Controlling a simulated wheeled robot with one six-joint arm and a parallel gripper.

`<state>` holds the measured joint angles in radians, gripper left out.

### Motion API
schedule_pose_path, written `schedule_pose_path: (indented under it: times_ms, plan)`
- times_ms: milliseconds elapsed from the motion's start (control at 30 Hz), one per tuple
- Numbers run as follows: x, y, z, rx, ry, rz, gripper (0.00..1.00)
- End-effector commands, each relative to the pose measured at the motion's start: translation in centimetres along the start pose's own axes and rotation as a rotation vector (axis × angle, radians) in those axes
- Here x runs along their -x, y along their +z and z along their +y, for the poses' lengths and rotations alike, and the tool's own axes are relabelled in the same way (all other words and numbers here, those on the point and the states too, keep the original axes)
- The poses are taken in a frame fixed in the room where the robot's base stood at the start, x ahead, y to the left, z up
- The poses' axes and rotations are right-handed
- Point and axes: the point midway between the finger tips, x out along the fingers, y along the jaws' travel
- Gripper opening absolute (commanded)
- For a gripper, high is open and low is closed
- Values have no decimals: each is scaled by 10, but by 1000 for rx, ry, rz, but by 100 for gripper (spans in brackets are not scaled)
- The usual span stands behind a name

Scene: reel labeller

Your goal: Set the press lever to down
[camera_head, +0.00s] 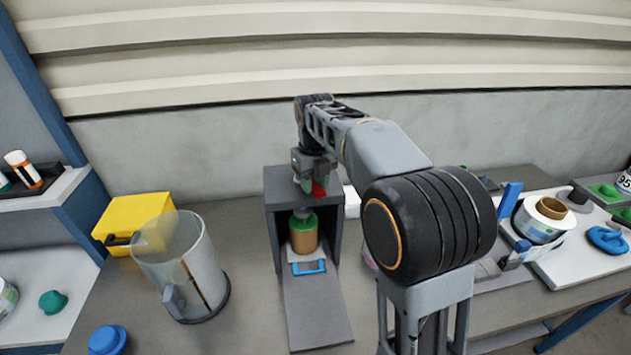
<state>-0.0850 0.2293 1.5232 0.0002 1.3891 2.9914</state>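The press is a dark grey box-like frame (275,228) with an open front, standing on the bench left of the picture's middle. A small red part (319,189), which looks like the press lever's grip, shows at the top of the press. Its angle is hard to read because my gripper covers it. My gripper (308,184) points down at the top of the press, right at the red part. I cannot tell whether its fingers touch or hold it. Under the press head stands a tan jar with a green top (304,235).
A grey ramp (315,312) with a blue handle-like piece (309,267) runs forward from the press. A clear cylinder (185,265) and a yellow box (133,220) stand to the left. A labelled reel (538,228) is at the right. My arm hides bench right of the press.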

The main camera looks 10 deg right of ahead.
Motion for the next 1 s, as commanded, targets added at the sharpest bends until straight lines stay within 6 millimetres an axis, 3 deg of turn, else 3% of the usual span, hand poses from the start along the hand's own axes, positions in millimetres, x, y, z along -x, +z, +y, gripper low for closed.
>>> schedule_pose_path:
  times_ms: [233,567,667,1000]
  plan:
    - [0,0,0,0,0,0,59]
    - [6,0,0,0,-1,-2,59]
    - [18,1,0,0,-1,-4,59]
    - [87,1,0,0,-1,-4,59]
